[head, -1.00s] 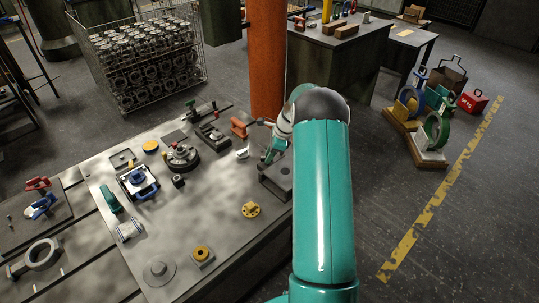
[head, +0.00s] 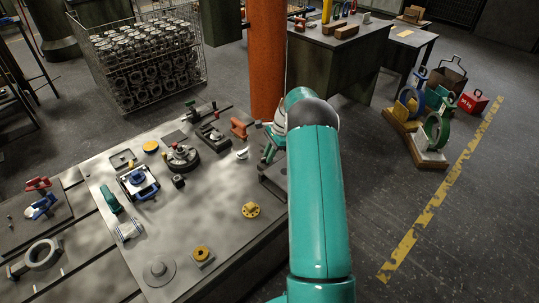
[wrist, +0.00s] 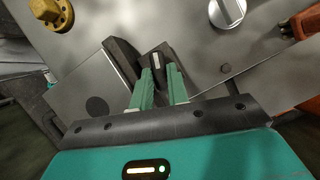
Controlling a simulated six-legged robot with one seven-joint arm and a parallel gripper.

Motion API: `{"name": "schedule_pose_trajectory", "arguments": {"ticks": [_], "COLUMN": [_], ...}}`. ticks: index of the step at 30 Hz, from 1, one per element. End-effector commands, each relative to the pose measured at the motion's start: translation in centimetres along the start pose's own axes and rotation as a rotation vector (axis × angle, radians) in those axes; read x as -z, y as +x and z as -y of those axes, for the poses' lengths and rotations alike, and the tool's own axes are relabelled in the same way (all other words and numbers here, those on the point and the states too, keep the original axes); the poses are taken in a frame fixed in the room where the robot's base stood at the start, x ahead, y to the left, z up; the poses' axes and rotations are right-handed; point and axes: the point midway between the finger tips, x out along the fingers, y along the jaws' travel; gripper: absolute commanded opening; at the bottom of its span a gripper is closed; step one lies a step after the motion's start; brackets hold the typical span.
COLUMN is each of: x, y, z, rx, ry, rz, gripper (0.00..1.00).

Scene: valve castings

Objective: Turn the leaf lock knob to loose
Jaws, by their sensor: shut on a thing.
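A black knob (wrist: 157,61) with a white stripe sits between the two teal fingers of my gripper (wrist: 163,84) in the wrist view. I take it to be the leaf lock knob, though no label is readable. My gripper is shut on it, and the fingers hide part of its sides. A dark block lies just left of the knob, on a grey plate (wrist: 88,80) with a dark round spot. In the head view my gripper (head: 267,156) is at the bench's right edge, and my arm hides the knob there.
A pale round knob (head: 242,154) and an orange part (head: 239,128) stand close to my gripper. A yellow flange (head: 251,210) lies nearer on the bench (head: 215,225). An orange column (head: 266,60) rises behind. The bench's front middle is fairly clear.

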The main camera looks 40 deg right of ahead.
Motion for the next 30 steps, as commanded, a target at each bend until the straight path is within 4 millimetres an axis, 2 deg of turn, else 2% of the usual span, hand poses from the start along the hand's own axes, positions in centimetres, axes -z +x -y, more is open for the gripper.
{"name": "schedule_pose_trajectory", "arguments": {"ticks": [4, 12, 13, 14, 24, 30], "x": [0.0, 0.0, 0.0, 0.0, 0.0, 0.0], "y": [0.1, 0.1, 0.1, 0.1, -0.3, -3.0], "z": [0.1, 0.1, 0.1, 0.1, 0.1, 0.2], "rx": [-0.028, -0.029, -0.029, -0.029, -0.027, -0.024], "ry": [-0.067, -0.069, -0.068, -0.068, -0.068, -0.068], "rz": [0.0, 0.0, 0.0, 0.0, 0.0, -0.002], "gripper": [0.0, 0.0, 0.22, 0.25, 0.25, 0.25]}}
